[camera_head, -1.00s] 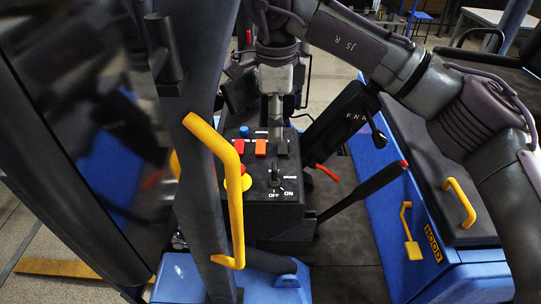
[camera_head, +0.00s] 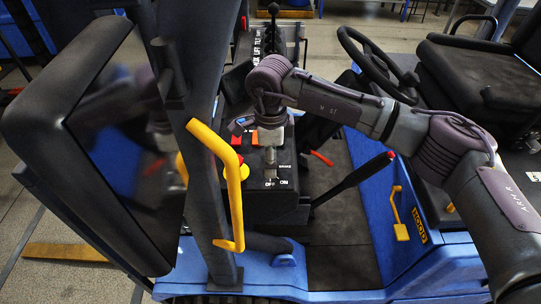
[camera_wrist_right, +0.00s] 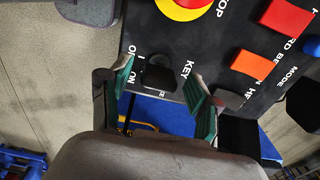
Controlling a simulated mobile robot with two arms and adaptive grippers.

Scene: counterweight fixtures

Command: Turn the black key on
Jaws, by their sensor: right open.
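The black key (camera_wrist_right: 158,75) sits on the dark control panel (camera_wrist_right: 225,25), near the panel's edge and beside the printed words KEY and ON. My right gripper (camera_wrist_right: 160,88) is open in the right wrist view. Its two green-padded fingers stand on either side of the key, with gaps visible. In the head view my right gripper (camera_head: 270,160) is over the front of the panel and largely covers the key. My left gripper is in neither view.
A red and yellow stop button (camera_wrist_right: 190,5), a red switch (camera_wrist_right: 286,18) and an orange switch (camera_wrist_right: 253,65) are close to the key. In the head view a yellow handle (camera_head: 232,185) on a dark post stands left of the panel. A black lever (camera_head: 355,178) is at right.

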